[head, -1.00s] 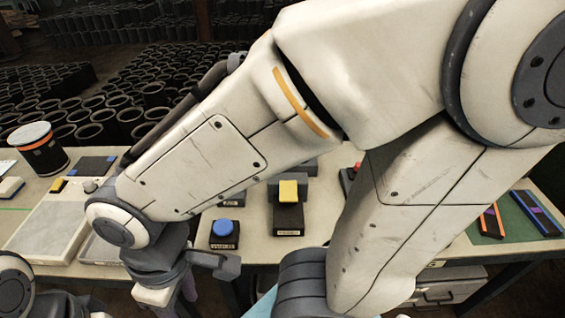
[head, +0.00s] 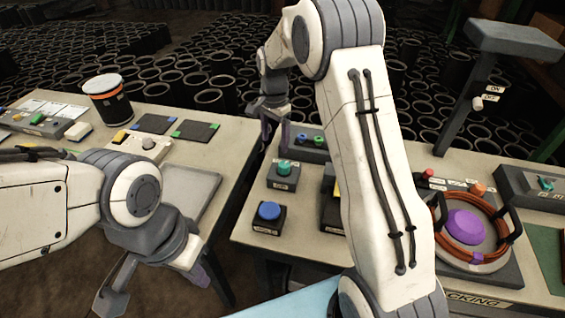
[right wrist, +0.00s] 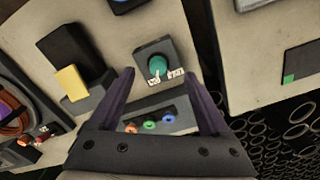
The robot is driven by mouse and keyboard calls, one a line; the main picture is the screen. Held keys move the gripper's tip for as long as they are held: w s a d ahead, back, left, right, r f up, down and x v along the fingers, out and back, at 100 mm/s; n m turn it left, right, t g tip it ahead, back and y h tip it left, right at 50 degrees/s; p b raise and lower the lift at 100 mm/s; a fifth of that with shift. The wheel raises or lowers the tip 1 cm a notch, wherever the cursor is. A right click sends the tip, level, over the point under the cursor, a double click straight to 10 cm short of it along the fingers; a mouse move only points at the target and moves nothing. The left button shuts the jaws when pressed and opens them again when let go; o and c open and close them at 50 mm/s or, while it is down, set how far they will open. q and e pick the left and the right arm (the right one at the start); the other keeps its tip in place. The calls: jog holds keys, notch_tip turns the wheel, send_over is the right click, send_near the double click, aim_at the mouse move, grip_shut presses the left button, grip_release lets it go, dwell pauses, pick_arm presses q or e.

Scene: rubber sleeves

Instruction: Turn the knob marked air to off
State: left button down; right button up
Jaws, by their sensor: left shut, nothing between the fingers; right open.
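A teal knob (head: 284,168) sits on a small grey box on the middle table, with a label I cannot read. In the right wrist view the teal knob (right wrist: 157,65) has two small white labels beside it. A second teal knob (head: 545,184) is on a grey box at the far right; its lettering is too small to read. My right gripper (head: 275,140) is open and empty, pointing down above the table's back-left edge; in the right wrist view its purple fingers stand either side of the teal knob's box, apart from it. My left gripper (head: 200,278) is shut and empty at lower left, partly hidden.
A blue button (head: 268,212) is in front of the teal knob, a panel with coloured knobs (head: 312,141) behind. A purple disc with an orange hose (head: 465,228) is right. A gap separates the left table (head: 225,130).

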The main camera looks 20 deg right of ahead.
aim_at(284, 164)
jog(key=shift+m, duration=0.9)
jog(key=d+f, duration=0.1)
jog(key=f, duration=0.3)
jog(key=w+d+f+p, duration=0.1)
jog(key=f, duration=0.3)
jog(key=d+f+p, duration=0.1)
jog(key=f, duration=0.3)
jog(key=shift+w+d+f, duration=0.2)
jog(key=shift+w+f, duration=0.1)
jog(key=shift+w, duration=0.1)
grip_shut()
